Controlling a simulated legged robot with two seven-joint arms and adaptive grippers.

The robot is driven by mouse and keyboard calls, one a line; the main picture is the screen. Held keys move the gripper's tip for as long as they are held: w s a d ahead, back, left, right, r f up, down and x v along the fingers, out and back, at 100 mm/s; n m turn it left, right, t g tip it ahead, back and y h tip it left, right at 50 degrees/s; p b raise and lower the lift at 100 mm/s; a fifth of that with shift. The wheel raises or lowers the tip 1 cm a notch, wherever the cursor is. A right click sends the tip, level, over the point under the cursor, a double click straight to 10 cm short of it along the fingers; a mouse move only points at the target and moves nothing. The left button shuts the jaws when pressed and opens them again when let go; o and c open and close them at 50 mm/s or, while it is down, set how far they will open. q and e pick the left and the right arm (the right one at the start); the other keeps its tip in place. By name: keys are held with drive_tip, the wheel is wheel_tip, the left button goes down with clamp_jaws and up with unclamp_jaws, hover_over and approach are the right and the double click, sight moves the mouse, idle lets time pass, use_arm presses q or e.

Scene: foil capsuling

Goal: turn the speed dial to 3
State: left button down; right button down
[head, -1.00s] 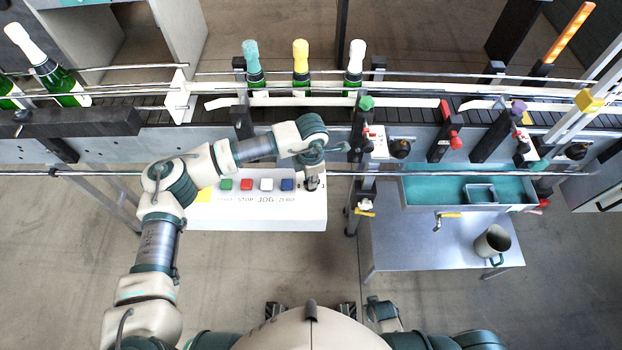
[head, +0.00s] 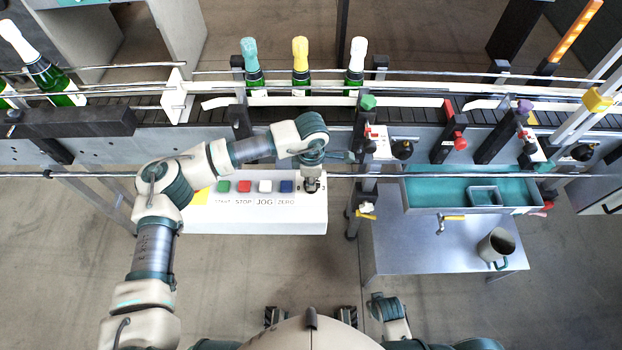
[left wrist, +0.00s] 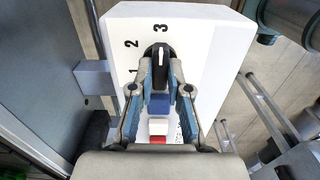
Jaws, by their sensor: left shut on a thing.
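The speed dial (left wrist: 158,57) is a black knob with a white pointer line, on the white control box (left wrist: 215,45). In the left wrist view the numbers 1, 2 and 3 stand around it, and the pointer points up toward the 3 (left wrist: 161,28). My left gripper (left wrist: 160,75) is shut on the dial, one finger on each side. In the head view my left gripper (head: 311,186) covers most of the dial, at the right end of the control box (head: 260,215). Of my right arm only a part shows at the bottom; its fingers are not seen.
Left of the dial are the blue ZERO (head: 286,187), white JOG (head: 265,186), red STOP (head: 244,187) and green START (head: 223,187) buttons. A metal rail (head: 340,175) runs just behind. A side table (head: 400,250) with a mug (head: 495,246) stands right.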

use_arm(q)
drive_tip(key=shift+w+r, duration=0.2)
drive_tip(key=shift+r, duration=0.05)
drive_tip(key=c, duration=1.1)
unclamp_jaws()
drive_tip(key=shift+f, duration=0.15)
drive_tip(key=shift+s, duration=0.1)
wheel_tip(320, 180, up, 12)
drive_tip(key=shift+d+f, duration=0.1)
